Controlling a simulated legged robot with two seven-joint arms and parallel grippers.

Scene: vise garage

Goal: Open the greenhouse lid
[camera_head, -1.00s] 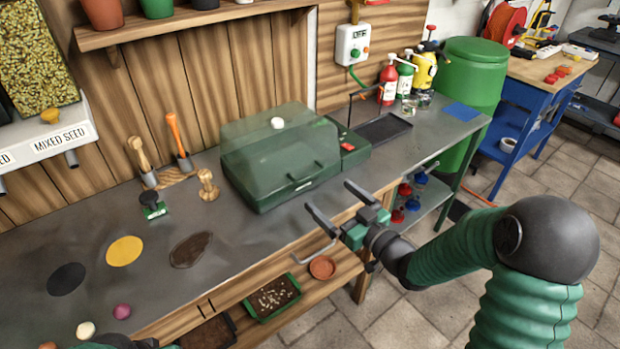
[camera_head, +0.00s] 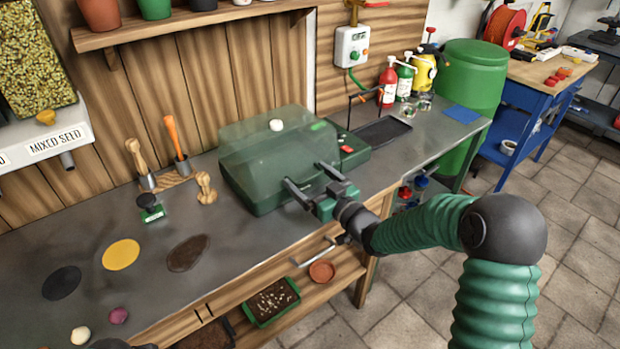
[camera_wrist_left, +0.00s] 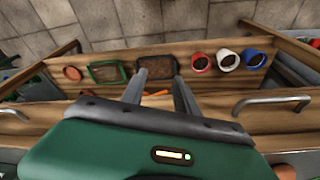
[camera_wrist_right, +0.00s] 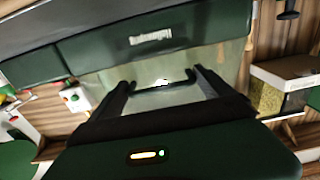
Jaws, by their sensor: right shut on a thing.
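The greenhouse (camera_head: 245,180) is a dark green box on the workbench with a translucent green lid (camera_head: 250,137). The lid looks closed, with a white round knob (camera_head: 277,125) on top. My right gripper (camera_head: 307,176) is at the front of the greenhouse, one finger to each side of the lid's front handle. In the right wrist view the fingers are on the dark handle bar (camera_wrist_right: 165,87), which the gripper hides in the head view. My left gripper (camera_wrist_left: 158,82) is open and empty in the left wrist view, above the bench front.
A black tray (camera_head: 383,131) and bottles (camera_head: 404,78) stand right of the greenhouse. The lower shelf holds a seed tray (camera_head: 271,302). The front middle of the bench is mostly clear.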

